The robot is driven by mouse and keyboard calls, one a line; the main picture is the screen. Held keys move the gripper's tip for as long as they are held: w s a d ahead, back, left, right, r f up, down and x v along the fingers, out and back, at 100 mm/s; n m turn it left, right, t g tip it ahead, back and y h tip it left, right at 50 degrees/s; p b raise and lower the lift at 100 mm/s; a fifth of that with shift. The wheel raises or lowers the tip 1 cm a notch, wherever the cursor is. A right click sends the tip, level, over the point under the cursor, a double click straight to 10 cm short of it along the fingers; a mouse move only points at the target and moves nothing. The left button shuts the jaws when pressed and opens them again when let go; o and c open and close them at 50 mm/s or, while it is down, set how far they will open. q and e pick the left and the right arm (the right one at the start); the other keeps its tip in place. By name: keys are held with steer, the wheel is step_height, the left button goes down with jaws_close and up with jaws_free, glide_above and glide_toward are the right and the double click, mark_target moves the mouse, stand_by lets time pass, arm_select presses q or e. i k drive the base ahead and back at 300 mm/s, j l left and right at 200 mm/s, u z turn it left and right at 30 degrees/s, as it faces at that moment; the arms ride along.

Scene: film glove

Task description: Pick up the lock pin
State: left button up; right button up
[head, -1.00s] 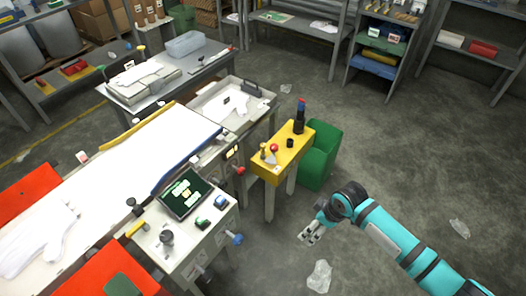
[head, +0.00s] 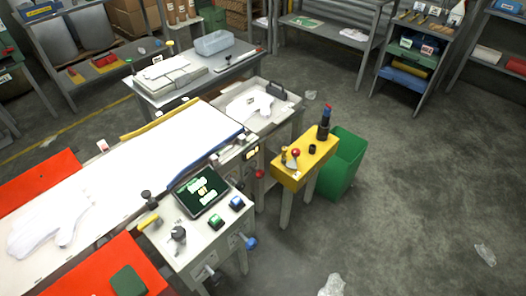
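I cannot tell for sure which thing is the lock pin. Small parts stand on a yellow-topped stand (head: 288,178) right of the machine. They are a red ball-topped piece (head: 296,154), a small tan and grey piece (head: 284,156), a short black cylinder (head: 312,149) and a tall dark bottle-like thing (head: 324,124) with blue and red at its top. A red knob (head: 260,174) and a blue knob (head: 251,243) stick out from the machine's side. Neither of my grippers is in the view.
A green bin (head: 345,165) stands right behind the yellow stand. The machine's control panel (head: 203,190) is left of the stand. A grey tray (head: 284,112) with a white glove is behind. Clear plastic scraps (head: 332,286) lie on the otherwise open floor at right.

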mark_target(284, 149)
steer(key=i+l+u, duration=0.35)
steer(key=l, duration=0.2)
steer(key=i+l+u, duration=0.2)
steer(key=l+u, duration=0.2)
steer(key=l, duration=0.2)
